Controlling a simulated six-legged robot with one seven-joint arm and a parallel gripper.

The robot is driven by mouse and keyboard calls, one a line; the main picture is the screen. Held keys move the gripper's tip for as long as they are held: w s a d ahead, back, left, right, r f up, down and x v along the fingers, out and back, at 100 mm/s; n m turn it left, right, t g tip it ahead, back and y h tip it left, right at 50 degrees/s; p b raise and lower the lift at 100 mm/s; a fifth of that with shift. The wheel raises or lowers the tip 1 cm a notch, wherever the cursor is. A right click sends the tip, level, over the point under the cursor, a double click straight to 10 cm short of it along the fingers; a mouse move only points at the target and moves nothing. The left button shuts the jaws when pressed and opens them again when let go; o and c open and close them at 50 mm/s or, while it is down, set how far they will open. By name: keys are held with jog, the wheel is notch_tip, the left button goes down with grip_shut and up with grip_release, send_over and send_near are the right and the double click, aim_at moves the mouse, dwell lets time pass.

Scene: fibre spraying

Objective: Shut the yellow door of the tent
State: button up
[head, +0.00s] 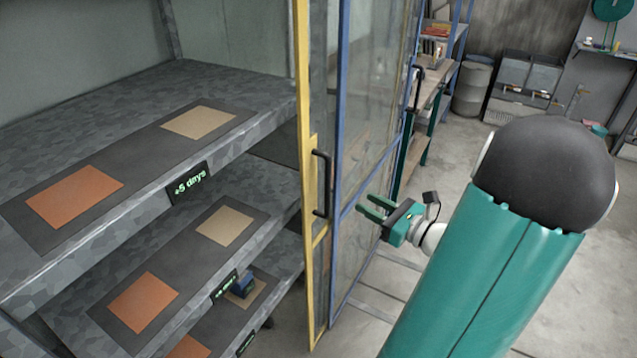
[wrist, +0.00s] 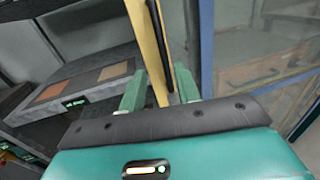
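The yellow door (head: 303,110) is a narrow yellow frame seen nearly edge-on in the head view, standing open beside the shelves. Its black bar handle (head: 321,185) is upright on the side facing right. In the wrist view the yellow frame (wrist: 146,32) and the handle (wrist: 161,50) stand ahead, around the gap between my fingers. My gripper (head: 367,207) has green fingers spread apart with nothing held. In the head view it is to the right of the handle, with a visible gap. In the wrist view the fingers (wrist: 159,78) point towards the door.
A blue-framed glass door (head: 345,130) stands just right of the yellow door, with its own black handle (head: 417,86). Grey shelves (head: 235,82) with dark mats and orange and tan panels fill the left. A workbench (head: 432,85) and a barrel (head: 473,88) stand behind. Concrete floor is open at right.

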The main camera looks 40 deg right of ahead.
jog(key=w+a, duration=0.1)
jog(key=w, duration=1.2)
jog(key=shift+w+a, duration=0.25)
jog(key=shift+a, duration=0.1)
jog(key=shift+c, duration=0.2)
grip_shut()
